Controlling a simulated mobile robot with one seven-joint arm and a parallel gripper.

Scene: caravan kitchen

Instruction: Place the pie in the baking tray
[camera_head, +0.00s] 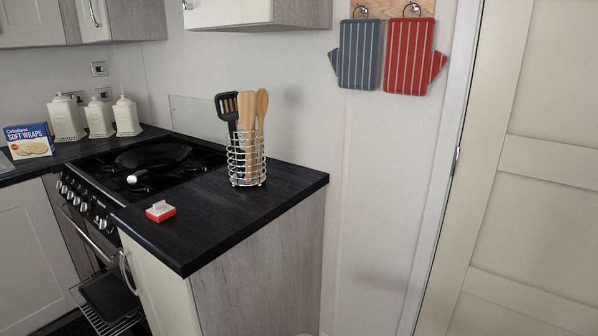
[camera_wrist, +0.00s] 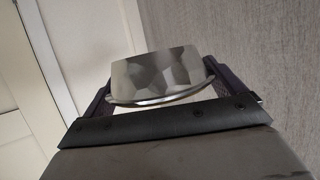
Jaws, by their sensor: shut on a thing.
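My gripper shows in the wrist view (camera_wrist: 160,95), its dark fingers on either side of a pale grey, faceted piece with a curved metallic rim. This looks like the pie (camera_wrist: 165,72) in a tin, seen from close up; its top is not clear. In the head view my gripper is out of view; only a small tan edge, perhaps of the pie, shows at the bottom. A dark baking tray (camera_head: 108,297) lies on a wire rack (camera_head: 88,309) at the open oven, lower left. The tray looks empty where it shows.
The dark worktop (camera_head: 215,220) has a utensil basket (camera_head: 246,165) and a small red-and-white item (camera_head: 160,211). A black pan (camera_head: 153,155) sits on the hob. The worktop's grey side panel (camera_head: 260,275) stands right of the oven. A cream door (camera_head: 530,180) is at right.

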